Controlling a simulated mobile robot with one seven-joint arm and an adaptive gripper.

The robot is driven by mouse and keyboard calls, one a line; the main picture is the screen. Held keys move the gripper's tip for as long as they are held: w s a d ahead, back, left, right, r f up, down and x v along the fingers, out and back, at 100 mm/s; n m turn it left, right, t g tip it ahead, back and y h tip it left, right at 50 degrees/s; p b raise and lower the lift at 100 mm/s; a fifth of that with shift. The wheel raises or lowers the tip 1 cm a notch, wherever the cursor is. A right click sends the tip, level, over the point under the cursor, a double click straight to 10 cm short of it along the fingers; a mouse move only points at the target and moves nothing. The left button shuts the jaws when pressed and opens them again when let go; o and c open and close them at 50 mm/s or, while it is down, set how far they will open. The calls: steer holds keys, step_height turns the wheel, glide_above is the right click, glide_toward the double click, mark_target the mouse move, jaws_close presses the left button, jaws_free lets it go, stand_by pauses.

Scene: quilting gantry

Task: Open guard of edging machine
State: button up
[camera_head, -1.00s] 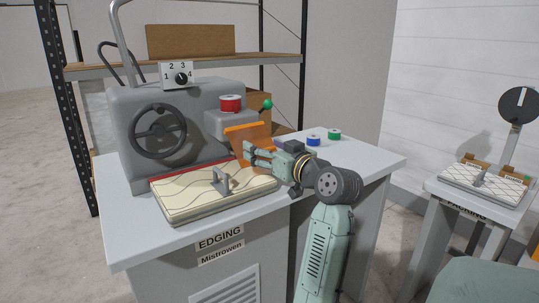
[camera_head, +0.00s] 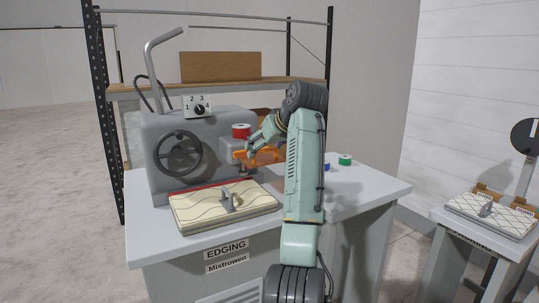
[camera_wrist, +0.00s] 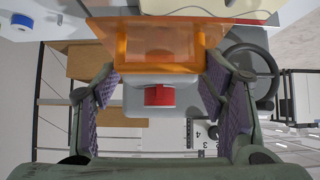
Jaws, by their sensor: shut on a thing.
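The edging machine (camera_head: 165,130) is a grey housing with a handwheel and a numbered dial, standing on a grey table. Its orange translucent guard (camera_head: 262,157) sits below the red spool (camera_head: 241,131) and now looks raised towards level. My gripper (camera_head: 257,142) is at the guard, partly hidden by my forearm. In the wrist view the guard (camera_wrist: 155,42) lies between the fingertips, which are shut on its sides. The red spool (camera_wrist: 159,95) shows beyond it.
A quilted pad with a grey handle (camera_head: 215,207) lies on the table in front of the machine. Blue and green spools (camera_head: 345,160) are at the right. A shelf rack (camera_head: 220,87) stands behind. Another table with a patterned pad (camera_head: 490,214) is at the far right.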

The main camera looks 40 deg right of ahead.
steer(key=shift+w+d+r+g, duration=0.15)
steer(key=shift+w+r+g, duration=0.15)
steer(key=shift+r+g, duration=0.55)
steer(key=shift+w+d+g, duration=0.1)
steer(key=shift+w+g, duration=0.05)
steer(key=shift+g, duration=0.2)
steer(key=shift+f, duration=0.1)
steer(key=o, duration=1.7)
steer(key=shift+r, duration=0.2)
steer(key=v, duration=1.2)
steer(key=shift+d, duration=0.15)
